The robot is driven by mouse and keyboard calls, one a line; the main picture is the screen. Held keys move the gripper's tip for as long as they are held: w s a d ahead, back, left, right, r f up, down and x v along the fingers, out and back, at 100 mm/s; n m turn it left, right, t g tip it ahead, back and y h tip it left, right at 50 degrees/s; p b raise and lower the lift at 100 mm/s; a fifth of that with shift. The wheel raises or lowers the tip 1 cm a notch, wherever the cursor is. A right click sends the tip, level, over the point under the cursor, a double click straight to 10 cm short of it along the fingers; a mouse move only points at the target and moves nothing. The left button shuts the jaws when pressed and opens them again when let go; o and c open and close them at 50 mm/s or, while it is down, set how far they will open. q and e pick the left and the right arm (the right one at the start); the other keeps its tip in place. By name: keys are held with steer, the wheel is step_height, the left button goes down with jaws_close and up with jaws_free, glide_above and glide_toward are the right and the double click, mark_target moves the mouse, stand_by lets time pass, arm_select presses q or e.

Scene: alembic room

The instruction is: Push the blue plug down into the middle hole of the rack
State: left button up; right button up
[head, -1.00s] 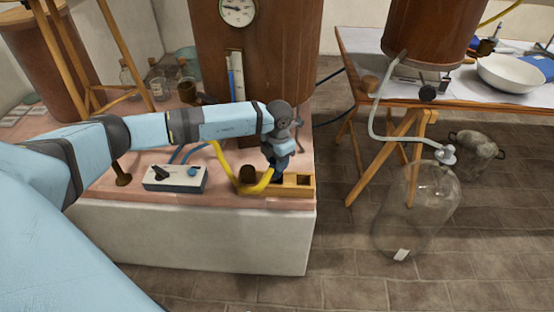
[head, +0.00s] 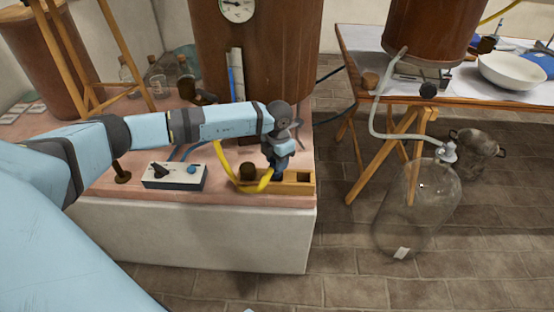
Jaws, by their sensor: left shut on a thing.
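The wooden rack (head: 297,189) lies near the front right corner of the pink-topped bench. Its right hole (head: 304,177) is open and empty. A brown plug or stopper (head: 247,172) stands at the rack's left end. My left gripper (head: 277,172) points down over the middle of the rack, shut on the blue plug, which is mostly hidden by the fingers. I cannot tell how deep the plug sits in the middle hole. My right gripper is not in view.
A large wooden vat (head: 283,60) rises behind. The bench edge (head: 200,203) is close in front.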

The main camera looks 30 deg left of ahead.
arm_select(q)
steer(key=shift+f+b, duration=0.3)
steer(key=shift+f, duration=0.25)
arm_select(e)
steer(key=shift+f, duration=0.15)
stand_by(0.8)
arm_select(q)
steer(key=shift+f+b, duration=0.4)
steer(key=shift+f, duration=0.55)
stand_by(2.2)
steer(key=o, duration=1.1)
steer(key=shift+r, duration=0.1)
steer(key=shift+r+p, duration=0.85)
steer(key=shift+r, duration=0.15)
steer(key=shift+r+p, duration=1.1)
steer(key=shift+r, duration=0.4)
steer(key=shift+r+p, duration=0.7)
steer(key=shift+r, duration=0.25)
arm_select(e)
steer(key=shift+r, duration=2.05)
